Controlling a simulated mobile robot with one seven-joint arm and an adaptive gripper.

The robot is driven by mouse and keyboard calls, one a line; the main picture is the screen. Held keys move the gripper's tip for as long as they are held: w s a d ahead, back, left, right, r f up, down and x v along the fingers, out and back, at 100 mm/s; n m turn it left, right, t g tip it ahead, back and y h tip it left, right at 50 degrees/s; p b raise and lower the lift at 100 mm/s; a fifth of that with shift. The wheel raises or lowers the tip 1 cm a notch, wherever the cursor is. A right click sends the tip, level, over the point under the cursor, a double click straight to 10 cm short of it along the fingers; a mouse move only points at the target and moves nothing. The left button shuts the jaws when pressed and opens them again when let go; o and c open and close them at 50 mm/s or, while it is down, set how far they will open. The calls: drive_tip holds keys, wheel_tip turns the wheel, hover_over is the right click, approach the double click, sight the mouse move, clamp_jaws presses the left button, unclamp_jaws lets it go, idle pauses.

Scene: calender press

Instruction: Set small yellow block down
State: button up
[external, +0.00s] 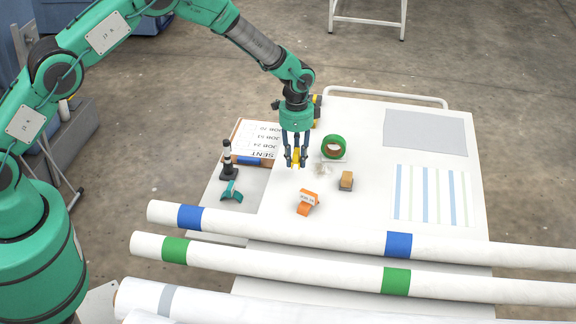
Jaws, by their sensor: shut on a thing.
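The small yellow block (296,156) is between the fingers of my gripper (297,160), near the left part of the white table (370,205). My gripper points down and is shut on the block. The fingers partly hide the block. I cannot tell whether the block touches the table or hangs a little above it.
A green tape roll (334,147), a tan block (346,180) and an orange item (308,201) are close by. A teal tool (231,190), a black stamp (228,165) and a job board (255,139) lie left. Long white rolls (300,227) cross the front.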

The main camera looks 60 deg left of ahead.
sight(296, 174)
drive_tip(key=shift+f+b, duration=0.45)
drive_tip(key=shift+f, duration=1.35)
drive_tip(key=o, duration=0.9)
drive_tip(key=shift+f, duration=0.1)
drive_tip(key=shift+c, duration=0.2)
wheel_tip(296, 174, up, 12)
drive_tip(key=shift+r+p, duration=0.15)
drive_tip(key=shift+p, duration=1)
